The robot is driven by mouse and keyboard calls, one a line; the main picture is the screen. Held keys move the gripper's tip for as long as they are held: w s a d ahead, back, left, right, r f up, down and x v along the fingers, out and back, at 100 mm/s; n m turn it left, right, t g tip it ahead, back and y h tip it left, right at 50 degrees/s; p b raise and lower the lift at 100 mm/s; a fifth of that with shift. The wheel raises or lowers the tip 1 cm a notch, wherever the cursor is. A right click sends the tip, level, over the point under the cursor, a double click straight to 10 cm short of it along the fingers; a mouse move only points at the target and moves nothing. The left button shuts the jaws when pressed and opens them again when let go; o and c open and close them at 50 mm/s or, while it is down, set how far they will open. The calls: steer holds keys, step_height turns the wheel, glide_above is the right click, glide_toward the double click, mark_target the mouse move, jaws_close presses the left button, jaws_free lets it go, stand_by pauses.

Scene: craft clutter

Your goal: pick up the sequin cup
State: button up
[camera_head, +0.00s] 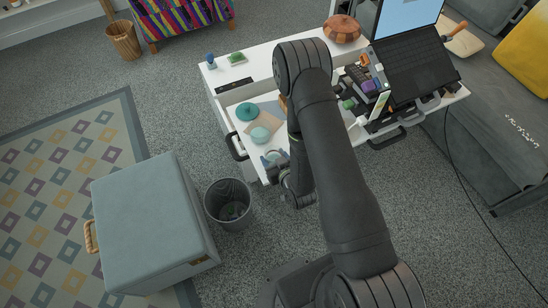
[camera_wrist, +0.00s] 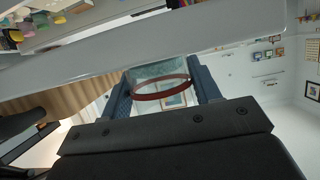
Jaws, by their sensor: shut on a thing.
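The sequin cup (camera_wrist: 160,76) shows in the wrist view as a clear, greenish cup with a reddish-brown ring. It sits between the two dark blue fingers of my gripper (camera_wrist: 164,90), which is shut on it. In the head view my gripper (camera_head: 279,168) is at the front of the open white drawer, partly hidden by my own arm. A small pale blue round thing (camera_head: 272,157) shows beside it there; it looks like the held cup, but it is too small to be sure. The cup's contents cannot be made out.
The drawer holds a teal lidded pot (camera_head: 247,111) and a pale teal round item (camera_head: 260,135). A laptop (camera_head: 415,62) and clutter stand at right. A waste bin (camera_head: 229,203) and grey ottoman (camera_head: 150,222) are on the floor at left. A drawer edge (camera_wrist: 150,52) crosses close in the wrist view.

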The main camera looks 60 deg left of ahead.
mark_target(270, 147)
steer(key=shift+r, duration=0.15)
steer(key=shift+r, duration=0.6)
step_height(270, 147, up, 2)
steer(key=shift+r, duration=0.25)
steer(key=w+d+r, duration=0.7)
steer(key=w, duration=0.2)
steer(key=s+a, duration=0.3)
steer(key=a, duration=0.4)
steer(key=s+a+f, duration=0.1)
steer(key=s+a, duration=0.2)
steer(key=a, duration=0.5)
steer(key=s+a, duration=0.2)
steer(key=a, duration=0.6)
steer(key=shift+s+a+f, duration=0.1)
steer(key=shift+s+f, duration=0.1)
steer(key=shift+s, duration=0.2)
steer(key=shift+s+a+f+y, duration=0.1)
steer(key=shift+a+f+y, duration=0.2)
steer(key=shift+y, duration=0.3)
steer(key=shift+a+f+y, duration=0.15)
steer(key=shift+f+y, duration=0.2)
steer(key=shift+y, duration=0.25)
